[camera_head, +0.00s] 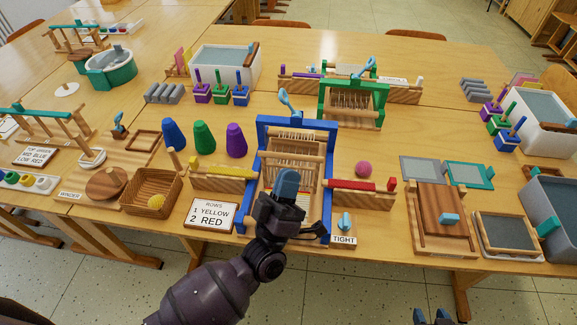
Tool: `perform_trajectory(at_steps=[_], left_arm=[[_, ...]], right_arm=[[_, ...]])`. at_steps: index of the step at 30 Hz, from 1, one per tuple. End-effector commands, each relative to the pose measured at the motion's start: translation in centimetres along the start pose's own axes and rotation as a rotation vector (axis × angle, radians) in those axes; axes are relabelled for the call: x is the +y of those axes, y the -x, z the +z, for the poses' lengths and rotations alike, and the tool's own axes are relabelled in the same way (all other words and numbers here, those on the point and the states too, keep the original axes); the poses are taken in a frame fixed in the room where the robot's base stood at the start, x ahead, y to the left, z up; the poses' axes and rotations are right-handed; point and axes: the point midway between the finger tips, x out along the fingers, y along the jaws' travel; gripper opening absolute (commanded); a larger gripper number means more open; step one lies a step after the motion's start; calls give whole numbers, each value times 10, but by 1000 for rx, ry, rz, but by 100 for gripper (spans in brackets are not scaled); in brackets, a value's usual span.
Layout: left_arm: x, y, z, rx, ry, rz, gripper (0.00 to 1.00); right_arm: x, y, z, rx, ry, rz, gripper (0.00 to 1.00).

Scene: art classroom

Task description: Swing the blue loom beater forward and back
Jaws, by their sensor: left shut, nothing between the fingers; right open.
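The blue loom (322,125) stands upright near the front edge of the table. A pale wooden beater bar (292,158) with a comb-like row of thin rods spans the inside of its blue frame. A light-blue lever (288,101) sticks up at the loom's top. My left gripper (287,178) is shut and empty, its blue fingertips in front of the loom's middle, below the bar. It hides the loom's lower middle, and I cannot tell whether it touches the loom. My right gripper (432,316) is open at the bottom edge, away from the loom; only its blue fingertips show.
A yellow shuttle (222,171) and a red shuttle (352,185) lie on trays beside the loom. A sign (211,215) reads "1 yellow, 2 red". A "TIGHT" label (344,240) is at front right. A green loom (352,87) stands behind. Several cones stand left.

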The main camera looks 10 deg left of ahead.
Motion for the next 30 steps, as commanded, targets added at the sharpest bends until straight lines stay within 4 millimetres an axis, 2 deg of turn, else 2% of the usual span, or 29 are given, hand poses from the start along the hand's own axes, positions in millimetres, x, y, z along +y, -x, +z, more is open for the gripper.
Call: perform_trajectory(at_steps=[3,6,10,14,20,30], left_arm=[[-12,31,6,-33,229,-253,0],[-18,57,14,-42,405,-428,0],[-20,84,22,-35,579,-588,0],[-21,97,26,-25,671,-668,0],[-27,92,30,-21,693,-684,0],[-58,47,43,-22,689,-681,0]], right_arm=[[0,3,-8,10,-6,2,43],[-1,4,-11,16,-10,2,43],[-1,5,-12,15,-11,2,43],[-1,4,-9,9,-11,2,43],[0,5,-9,9,-7,2,43],[2,7,-14,18,-1,3,43]])
